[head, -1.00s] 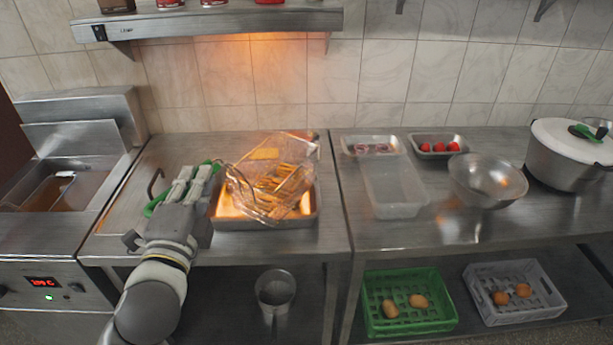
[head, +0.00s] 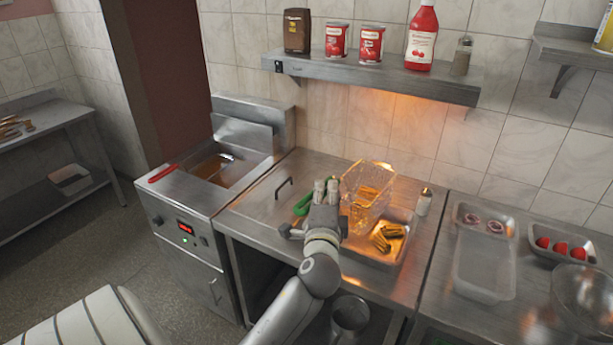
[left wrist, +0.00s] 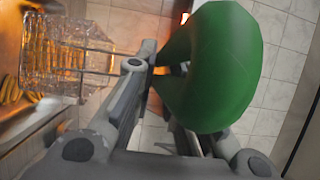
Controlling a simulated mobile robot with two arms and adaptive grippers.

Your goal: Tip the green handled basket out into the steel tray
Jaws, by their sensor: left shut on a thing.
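The wire basket (head: 366,205) is held tilted above the steel tray (head: 372,259). My left gripper (head: 324,193) is shut on its green handle (head: 302,205), left of the basket. The handle (left wrist: 222,70) also shows large in the left wrist view, with the wire mesh (left wrist: 62,52) at the far left. Golden fries (head: 387,238) lie in the right and front part of the tray. More fries show through the basket's mesh; I cannot tell whether they are inside it or behind it. My right gripper is not in view.
The fryer (head: 215,170) with a red handle stands left of the tray's counter. A shelf (head: 385,79) with cans and bottles is above. A clear container (head: 484,268) lies on the right counter.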

